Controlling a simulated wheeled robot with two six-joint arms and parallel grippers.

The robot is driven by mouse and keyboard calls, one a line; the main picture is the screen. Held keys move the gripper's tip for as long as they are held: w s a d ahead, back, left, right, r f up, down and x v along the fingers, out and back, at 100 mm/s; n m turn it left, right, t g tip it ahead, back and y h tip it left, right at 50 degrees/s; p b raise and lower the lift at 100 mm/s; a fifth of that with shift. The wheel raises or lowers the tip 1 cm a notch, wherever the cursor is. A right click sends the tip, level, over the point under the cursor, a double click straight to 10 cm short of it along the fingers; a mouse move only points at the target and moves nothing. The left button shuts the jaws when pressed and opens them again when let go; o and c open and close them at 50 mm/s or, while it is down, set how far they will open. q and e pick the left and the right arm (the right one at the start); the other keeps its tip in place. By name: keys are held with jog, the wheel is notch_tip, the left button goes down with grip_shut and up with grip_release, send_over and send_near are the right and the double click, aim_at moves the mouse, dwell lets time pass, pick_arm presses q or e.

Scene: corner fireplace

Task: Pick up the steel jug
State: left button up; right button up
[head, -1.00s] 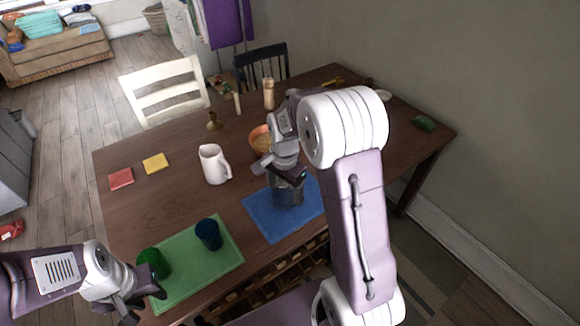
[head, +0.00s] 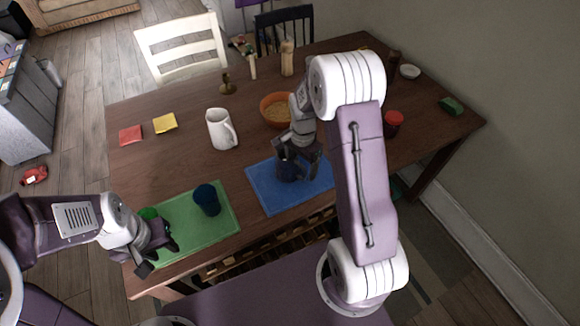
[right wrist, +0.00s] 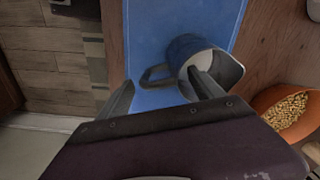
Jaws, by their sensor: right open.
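The steel jug (head: 289,171) stands on the blue mat (head: 262,186), dark and partly hidden behind my right gripper (head: 302,156) in the head view. In the right wrist view the jug (right wrist: 184,50) shows its open top, pale inside, with its handle pointing left. My right gripper (right wrist: 160,78) is open, with the handle between its fingers; its right finger overlaps the jug's mouth. I cannot tell whether a finger touches the jug. My left gripper (head: 160,260) looks open and empty at the table's front left, in front of a green cup (head: 148,213).
A dark blue cup (head: 206,199) stands on the green mat (head: 220,228). A white pitcher (head: 218,132) and an orange bowl (head: 267,108) stand behind the blue mat. A red-lidded jar (head: 393,124) is to the right.

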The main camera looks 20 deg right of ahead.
aim_at(300, 177)
jog(key=f, duration=0.4)
jog(key=shift+s+a+f, duration=0.2)
jog(key=shift+w+d+f, duration=0.1)
jog(key=shift+f, duration=0.1)
jog(key=shift+r, duration=0.1)
grip_shut()
jog(key=shift+r, duration=0.1)
jog(key=shift+r, duration=0.85)
jog(key=r, duration=0.2)
jog(key=shift+s+r, duration=0.3)
jog(key=s+a+r, duration=0.1)
jog(key=s+r, duration=0.5)
jog(key=s, duration=0.5)
jog(key=shift+a+r, duration=0.15)
jog(key=shift+r, duration=0.1)
